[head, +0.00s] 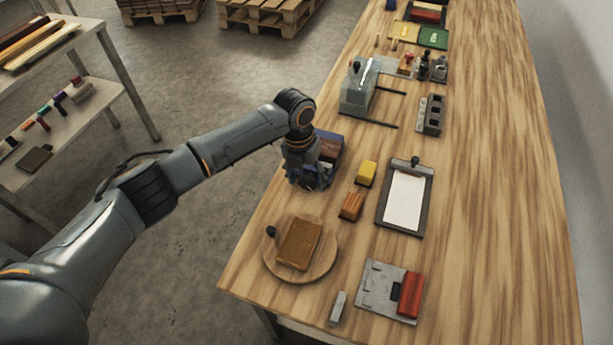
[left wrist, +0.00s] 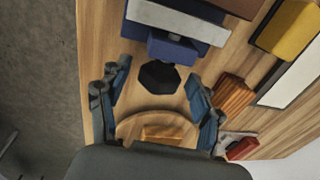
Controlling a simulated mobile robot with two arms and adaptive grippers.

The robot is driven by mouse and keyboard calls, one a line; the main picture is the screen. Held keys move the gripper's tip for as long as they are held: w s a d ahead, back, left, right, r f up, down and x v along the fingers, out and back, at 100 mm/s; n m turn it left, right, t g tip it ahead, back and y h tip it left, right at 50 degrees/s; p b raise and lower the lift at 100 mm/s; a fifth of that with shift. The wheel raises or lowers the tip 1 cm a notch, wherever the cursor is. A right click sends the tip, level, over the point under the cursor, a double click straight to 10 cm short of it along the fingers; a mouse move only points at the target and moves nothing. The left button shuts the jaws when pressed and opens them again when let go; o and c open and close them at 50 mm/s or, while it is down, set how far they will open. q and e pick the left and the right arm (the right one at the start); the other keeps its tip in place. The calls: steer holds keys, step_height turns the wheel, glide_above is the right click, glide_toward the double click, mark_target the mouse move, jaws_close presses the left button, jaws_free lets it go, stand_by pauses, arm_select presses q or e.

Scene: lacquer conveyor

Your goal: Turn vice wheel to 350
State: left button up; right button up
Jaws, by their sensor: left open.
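The vice (left wrist: 180,35), with blue and pale metal parts and a brown block, stands at the table's left edge. It also shows in the head view (head: 328,143), partly hidden behind my left gripper. Its dark many-sided wheel (left wrist: 158,77) sits in front of the blue part in the left wrist view. My left gripper (head: 312,185) points down at the vice's near side. In the left wrist view its open fingers (left wrist: 157,80) are on either side of the wheel, with gaps visible. Contact cannot be told. The wheel is hidden in the head view. My right gripper is not in view.
A round wooden board (head: 328,266) with a brown block lies nearer. An orange-brown block (head: 351,206), a yellow block (head: 366,173) and a clipboard (head: 420,208) lie to the right. A grey device with rods (head: 358,97) stands beyond. The table's right side is clear.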

arm_select(q)
steer(key=c, duration=1.2)
steer(key=shift+o, duration=0.2)
steer(key=y, duration=0.1)
steer(key=t+y, duration=0.1)
steer(key=y, duration=0.1)
steer(key=shift+s+d, duration=0.15)
steer(key=shift+d, duration=0.15)
steer(key=shift+d+t+y, duration=0.15)
steer(key=shift+t+y, duration=0.45)
steer(key=shift+y, duration=1.2)
steer(key=o, duration=1.2)
steer(key=shift+c, duration=0.2)
